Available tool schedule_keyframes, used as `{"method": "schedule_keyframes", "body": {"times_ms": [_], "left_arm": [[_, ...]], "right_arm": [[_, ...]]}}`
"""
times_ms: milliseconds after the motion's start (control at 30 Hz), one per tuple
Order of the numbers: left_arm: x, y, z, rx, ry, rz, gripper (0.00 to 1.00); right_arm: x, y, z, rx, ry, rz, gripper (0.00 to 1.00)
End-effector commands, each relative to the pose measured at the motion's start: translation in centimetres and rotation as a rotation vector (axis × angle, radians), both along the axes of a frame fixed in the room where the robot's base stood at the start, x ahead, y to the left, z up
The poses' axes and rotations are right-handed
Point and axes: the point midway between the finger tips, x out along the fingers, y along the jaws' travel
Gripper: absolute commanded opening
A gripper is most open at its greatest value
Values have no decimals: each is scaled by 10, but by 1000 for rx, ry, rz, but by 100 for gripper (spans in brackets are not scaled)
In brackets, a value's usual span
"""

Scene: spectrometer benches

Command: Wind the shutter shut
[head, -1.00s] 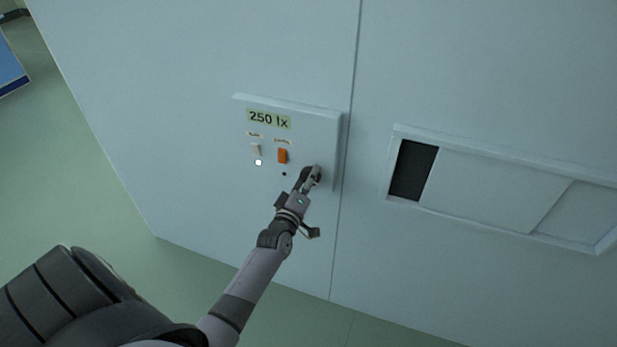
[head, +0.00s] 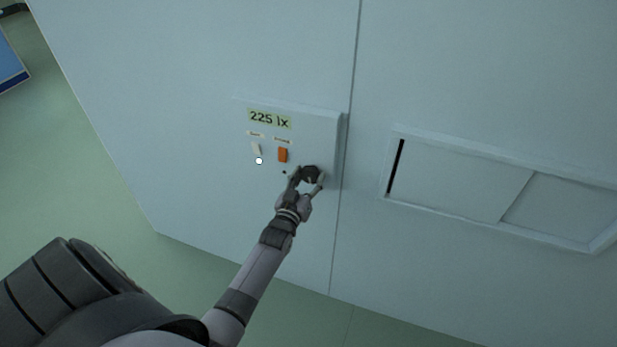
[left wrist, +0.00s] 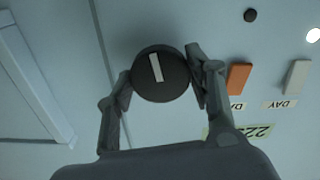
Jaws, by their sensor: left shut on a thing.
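The shutter (head: 455,180) is a pale sliding panel in a framed window on the wall at the right. Only a thin dark slit (head: 396,167) shows at the frame's left end. A round dark knob (head: 311,174) sits on the wall control panel. In the left wrist view the knob (left wrist: 160,74) has a white mark, slightly tilted. My left gripper (head: 307,181) is shut on the knob, and its fingers (left wrist: 160,83) stand on both sides of it. My right gripper is not in view.
The control panel (head: 325,130) carries a display (head: 269,119) reading 225 lx, an orange switch (head: 283,155), a pale switch (head: 256,149) and a lit white lamp (head: 259,161). A blue-topped item (head: 10,65) stands at the far left. The green floor (head: 80,190) there looks clear.

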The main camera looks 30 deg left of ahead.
Motion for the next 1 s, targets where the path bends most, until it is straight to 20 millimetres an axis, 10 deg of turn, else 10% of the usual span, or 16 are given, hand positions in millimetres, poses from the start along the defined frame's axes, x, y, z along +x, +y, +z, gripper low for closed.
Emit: {"method": "schedule_keyframes", "body": {"times_ms": [933, 967, 1000], "left_arm": [[-1, 0, -3, 195, 53, 0, 21], [-1, 0, -3, 195, 53, 0, 50], [-1, 0, -3, 195, 53, 0, 53]], "right_arm": [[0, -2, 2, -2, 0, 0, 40], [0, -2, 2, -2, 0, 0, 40], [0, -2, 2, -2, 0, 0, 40]]}}
